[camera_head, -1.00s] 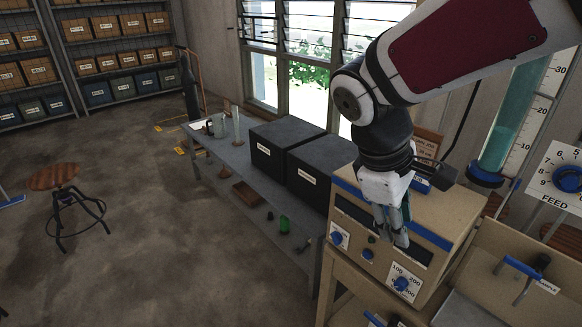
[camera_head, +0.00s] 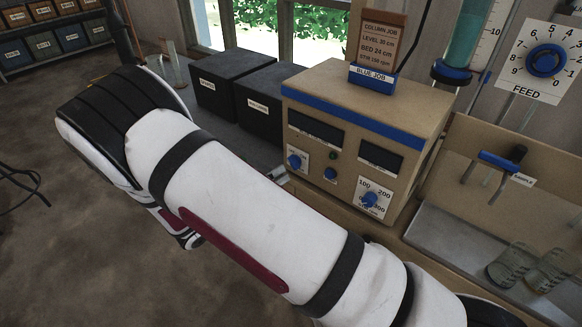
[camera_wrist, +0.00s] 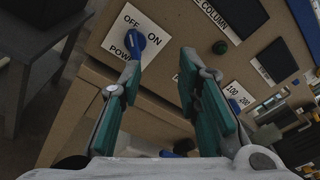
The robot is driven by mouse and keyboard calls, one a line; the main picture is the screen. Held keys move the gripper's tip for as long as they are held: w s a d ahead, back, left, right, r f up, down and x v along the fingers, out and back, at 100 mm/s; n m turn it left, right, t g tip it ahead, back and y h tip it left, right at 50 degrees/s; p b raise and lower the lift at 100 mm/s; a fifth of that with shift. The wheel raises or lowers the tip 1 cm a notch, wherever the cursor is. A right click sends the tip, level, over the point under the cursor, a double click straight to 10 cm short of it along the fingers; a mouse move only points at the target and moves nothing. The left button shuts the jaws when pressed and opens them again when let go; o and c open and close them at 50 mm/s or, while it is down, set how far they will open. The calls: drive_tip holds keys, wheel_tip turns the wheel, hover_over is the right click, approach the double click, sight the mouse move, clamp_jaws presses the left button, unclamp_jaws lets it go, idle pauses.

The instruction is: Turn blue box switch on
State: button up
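The blue box is a beige instrument box (camera_head: 413,105) with a blue band along its top edge, two dark displays and blue knobs. Its power switch (camera_head: 295,160) is a blue knob on a white plate at the left of the front face. In the wrist view the same blue switch (camera_wrist: 135,42) shows beside the words OFF, ON and POWER; which mark it points to is unclear. My gripper (camera_wrist: 160,70) is open and empty, with teal-padded fingers spread. The left fingertip lies just below the switch in the picture, and contact cannot be told. In the head view my arm hides most of the gripper.
Two black boxes (camera_head: 228,85) stand on the bench left of the instrument. A sign (camera_head: 378,45) reading BLUE JOB stands on top. A FEED dial (camera_head: 545,62) and a blue-handled tray area (camera_head: 512,163) are to the right. Open floor lies left.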

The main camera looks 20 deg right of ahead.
sight(291, 165)
drive_tip(key=shift+w+d+f+n+t+b, duration=0.25)
drive_tip(key=shift+w+d+f+n+t, duration=0.2)
drive_tip(key=shift+w+d, duration=0.65)
drive_tip(key=shift+w+d+f+n+t+b, duration=0.2)
drive_tip(key=shift+w+d+f+n, duration=0.3)
drive_tip(key=shift+w+d, duration=0.6)
drive_tip(key=shift+w+d+f+n+t+b, duration=0.3)
drive_tip(key=shift+w+d+f, duration=0.3)
drive_tip(key=shift+w+d, duration=0.5)
clamp_jaws()
